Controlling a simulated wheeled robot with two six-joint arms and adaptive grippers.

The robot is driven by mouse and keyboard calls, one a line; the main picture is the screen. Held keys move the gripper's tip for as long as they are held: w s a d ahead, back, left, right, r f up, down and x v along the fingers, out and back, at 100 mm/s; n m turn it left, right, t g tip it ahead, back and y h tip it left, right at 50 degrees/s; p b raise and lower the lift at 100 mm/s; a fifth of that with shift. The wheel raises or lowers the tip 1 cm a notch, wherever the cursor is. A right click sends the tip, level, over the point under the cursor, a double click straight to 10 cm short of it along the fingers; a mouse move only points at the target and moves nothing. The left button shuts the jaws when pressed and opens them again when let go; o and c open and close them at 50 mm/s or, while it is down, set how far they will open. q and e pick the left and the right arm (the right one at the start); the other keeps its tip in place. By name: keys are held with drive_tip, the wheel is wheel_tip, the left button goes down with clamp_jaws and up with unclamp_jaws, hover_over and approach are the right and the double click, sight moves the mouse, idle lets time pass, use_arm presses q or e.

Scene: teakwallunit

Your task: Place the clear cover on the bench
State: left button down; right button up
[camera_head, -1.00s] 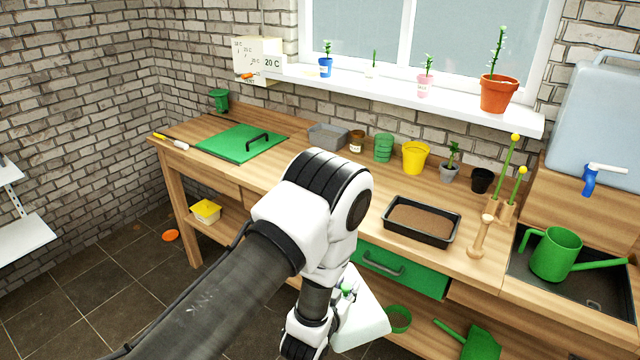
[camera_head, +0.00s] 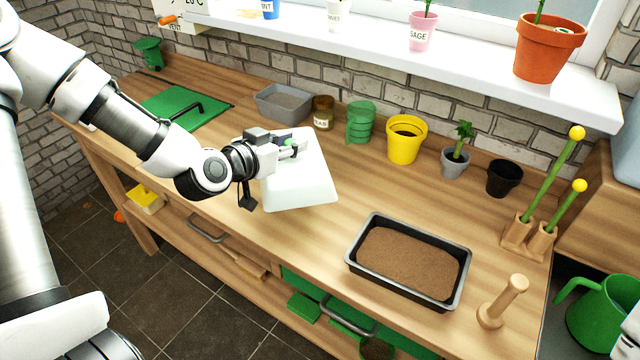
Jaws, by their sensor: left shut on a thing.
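The cover is over the middle of the wooden bench (camera_head: 345,190), slightly tilted in the picture. I cannot tell whether its lower edge touches the bench top. My right gripper is not in view.
A black tray of soil (camera_head: 408,262) lies right of the cover. Behind are a grey tray (camera_head: 284,101), a brown jar (camera_head: 323,113), green pots (camera_head: 360,122) and a yellow pot (camera_head: 405,140). A wooden dibber (camera_head: 502,300) stands front right. Bare wood lies between cover and soil tray.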

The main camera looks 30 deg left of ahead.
sight(290, 164)
use_arm(q)
drive_tip(key=f, duration=0.2)
drive_tip(key=s+f, duration=0.1)
drive_tip(key=f, duration=0.1)
drive_tip(key=shift+d+f+b, duration=0.15)
drive_tip(key=shift+d+b, duration=0.05)
drive_tip(key=shift+b, duration=0.15)
drive_tip(key=f, duration=0.5)
drive_tip(key=shift+w+f+b, duration=0.1)
drive_tip(key=shift+w+b, duration=0.15)
drive_tip(key=shift+b, duration=0.1)
drive_tip(key=shift+s, duration=0.1)
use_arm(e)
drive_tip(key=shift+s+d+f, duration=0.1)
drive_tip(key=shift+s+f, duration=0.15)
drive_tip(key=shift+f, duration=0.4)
use_arm(q)
drive_tip(key=shift+a, duration=0.1)
drive_tip(key=shift+f, duration=0.1)
drive_tip(key=c, duration=0.9)
unclamp_jaws()
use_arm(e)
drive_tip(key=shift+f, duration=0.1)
